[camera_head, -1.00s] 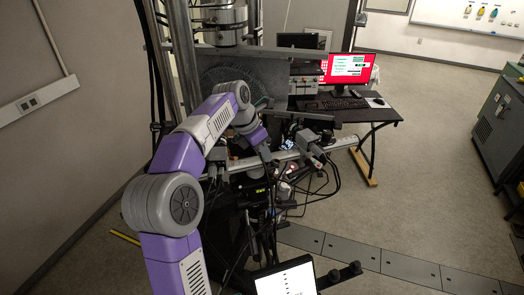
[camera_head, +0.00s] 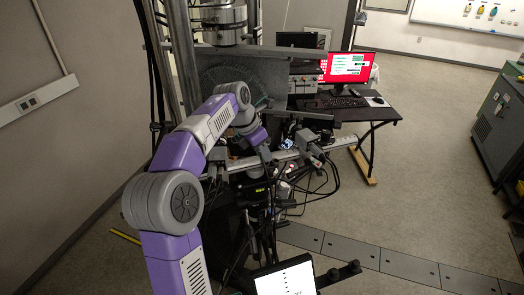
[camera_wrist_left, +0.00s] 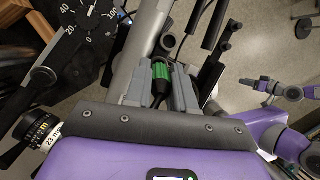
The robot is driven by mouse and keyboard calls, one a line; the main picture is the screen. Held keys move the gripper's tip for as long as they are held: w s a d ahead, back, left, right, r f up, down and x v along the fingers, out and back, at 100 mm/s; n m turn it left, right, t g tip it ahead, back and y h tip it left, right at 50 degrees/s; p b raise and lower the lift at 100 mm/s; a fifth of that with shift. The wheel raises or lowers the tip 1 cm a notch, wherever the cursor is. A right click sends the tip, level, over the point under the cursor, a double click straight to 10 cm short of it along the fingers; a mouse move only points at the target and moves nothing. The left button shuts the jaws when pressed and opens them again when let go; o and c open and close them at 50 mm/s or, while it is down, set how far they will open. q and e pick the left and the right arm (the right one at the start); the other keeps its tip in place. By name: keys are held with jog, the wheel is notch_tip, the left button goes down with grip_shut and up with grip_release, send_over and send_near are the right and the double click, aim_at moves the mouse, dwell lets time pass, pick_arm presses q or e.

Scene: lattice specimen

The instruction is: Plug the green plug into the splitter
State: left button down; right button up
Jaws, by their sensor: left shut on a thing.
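The green plug (camera_wrist_left: 160,72) sits between the grey fingers of my left gripper (camera_wrist_left: 160,88) in the left wrist view. The gripper is shut on it, and a black lower part of the plug shows between the fingers. In the head view my left arm reaches in from the left, its wrist (camera_head: 258,137) above the cluttered rig; the fingers and plug are too small to make out there. I cannot single out the splitter in either view. A purple arm part (camera_wrist_left: 285,92), probably of my right arm, shows at the right of the wrist view; its fingers are unclear.
A metal bar (camera_wrist_left: 145,40) runs close beside the plug. A black dial (camera_wrist_left: 90,25) with white numbers stands at upper left. Hanging cables (camera_head: 325,180) and black clamps crowd the rig.

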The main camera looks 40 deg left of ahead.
pick_arm(q)
jog(key=shift+b+x, duration=0.35)
jog(key=shift+x, duration=0.4)
dwell(0.3)
jog(key=shift+s+f, duration=0.15)
jog(key=shift+f, duration=0.2)
jog(key=c, duration=1)
grip_release()
jog(key=shift+o, duration=0.7)
jog(key=shift+d+r, duration=0.15)
jog(key=shift+c, duration=0.3)
jog(key=o, duration=0.3)
jog(key=shift+o, duration=0.2)
